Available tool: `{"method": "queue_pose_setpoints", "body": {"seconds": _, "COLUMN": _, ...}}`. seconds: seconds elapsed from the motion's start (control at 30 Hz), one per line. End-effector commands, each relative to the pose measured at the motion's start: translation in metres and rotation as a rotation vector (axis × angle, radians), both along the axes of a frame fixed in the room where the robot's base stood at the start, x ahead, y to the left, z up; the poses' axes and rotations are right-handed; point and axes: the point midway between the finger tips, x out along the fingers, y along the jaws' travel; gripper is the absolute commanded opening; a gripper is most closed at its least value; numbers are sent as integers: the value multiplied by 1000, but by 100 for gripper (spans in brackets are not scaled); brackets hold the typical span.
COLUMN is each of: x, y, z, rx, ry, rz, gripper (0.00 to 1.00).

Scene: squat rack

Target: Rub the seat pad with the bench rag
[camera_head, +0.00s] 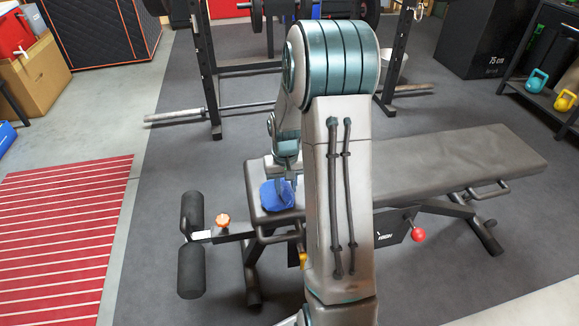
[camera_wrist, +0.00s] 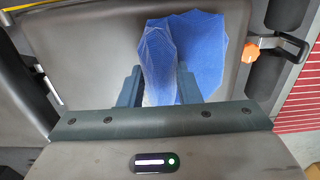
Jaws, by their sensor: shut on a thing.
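The bench rag is a blue cloth (camera_head: 279,194) on the left end of the bench in the head view. The rag also shows in the wrist view (camera_wrist: 205,50), bunched between the two fingers and spreading out beyond them. My gripper (camera_wrist: 160,80) is shut on the rag. In the head view my gripper (camera_head: 284,180) is small and partly hidden, just over the pad. The seat pad is the grey padded end of the bench (camera_head: 256,186), and its surface fills much of the wrist view (camera_wrist: 95,50). The rag appears to lie against the pad; exact contact is hard to tell.
The long back pad (camera_head: 460,160) extends right. Black foam rollers (camera_head: 191,270) and an orange knob (camera_head: 223,220) stand left of the seat. A rack with a barbell (camera_head: 175,116) is behind. A red striped mat (camera_head: 65,235) lies left. My arm hides the bench's middle.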

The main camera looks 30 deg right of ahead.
Motion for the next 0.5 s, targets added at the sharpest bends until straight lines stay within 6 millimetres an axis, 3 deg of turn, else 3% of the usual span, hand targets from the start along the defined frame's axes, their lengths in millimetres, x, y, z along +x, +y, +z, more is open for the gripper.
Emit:
{"method": "queue_pose_setpoints", "body": {"seconds": 0.03, "x": 1, "y": -1, "z": 18, "rx": -3, "ry": -7, "rz": -1, "gripper": 9}}
{"method": "queue_pose_setpoints", "body": {"seconds": 0.5, "x": 2, "y": 0, "z": 59, "rx": -2, "ry": -8, "rz": 2, "gripper": 9}}
